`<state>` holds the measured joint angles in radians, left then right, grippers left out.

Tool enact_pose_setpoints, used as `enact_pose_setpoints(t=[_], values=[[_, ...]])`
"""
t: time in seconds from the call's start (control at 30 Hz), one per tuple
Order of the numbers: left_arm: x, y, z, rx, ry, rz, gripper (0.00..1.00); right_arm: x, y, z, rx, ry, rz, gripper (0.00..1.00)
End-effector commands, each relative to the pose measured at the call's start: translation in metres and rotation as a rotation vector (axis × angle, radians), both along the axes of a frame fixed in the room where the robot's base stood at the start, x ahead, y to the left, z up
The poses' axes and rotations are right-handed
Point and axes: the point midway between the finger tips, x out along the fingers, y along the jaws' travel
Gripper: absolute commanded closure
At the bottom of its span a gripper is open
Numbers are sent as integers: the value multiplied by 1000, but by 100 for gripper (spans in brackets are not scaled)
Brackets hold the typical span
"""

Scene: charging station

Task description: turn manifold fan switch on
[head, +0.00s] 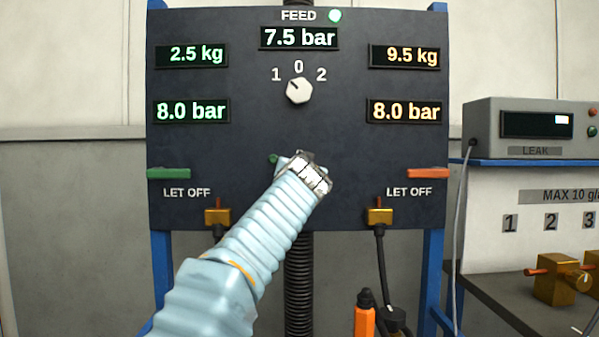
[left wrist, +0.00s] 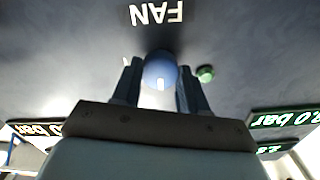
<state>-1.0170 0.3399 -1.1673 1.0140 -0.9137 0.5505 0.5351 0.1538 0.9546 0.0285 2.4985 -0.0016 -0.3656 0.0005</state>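The fan switch (left wrist: 160,72) is a round pale blue knob with a white mark, under the upside-down word FAN in the left wrist view. My left gripper (left wrist: 159,75) has a finger on each side of it, and both fingers appear to touch the knob's edges. In the head view my left gripper (head: 305,172) covers the switch on the lower middle of the dark panel (head: 240,140). A small dull green lamp (left wrist: 205,74) sits beside the switch; it also shows in the head view (head: 273,158). My right gripper is not in view.
Green (head: 168,174) and orange (head: 428,173) let-off bars flank the panel. A leak tester (head: 530,128) stands at right. An orange bottle (head: 364,318) is low in front.

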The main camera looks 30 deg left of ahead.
Motion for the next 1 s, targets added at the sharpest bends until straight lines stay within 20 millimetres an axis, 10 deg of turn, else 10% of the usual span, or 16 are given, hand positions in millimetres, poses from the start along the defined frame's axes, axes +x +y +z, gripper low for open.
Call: enact_pose_setpoints(t=[0.13,1.0], values=[[0,0,0,0,0,0,87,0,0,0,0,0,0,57],[0,0,-1,423,259,0,87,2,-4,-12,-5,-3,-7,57]])
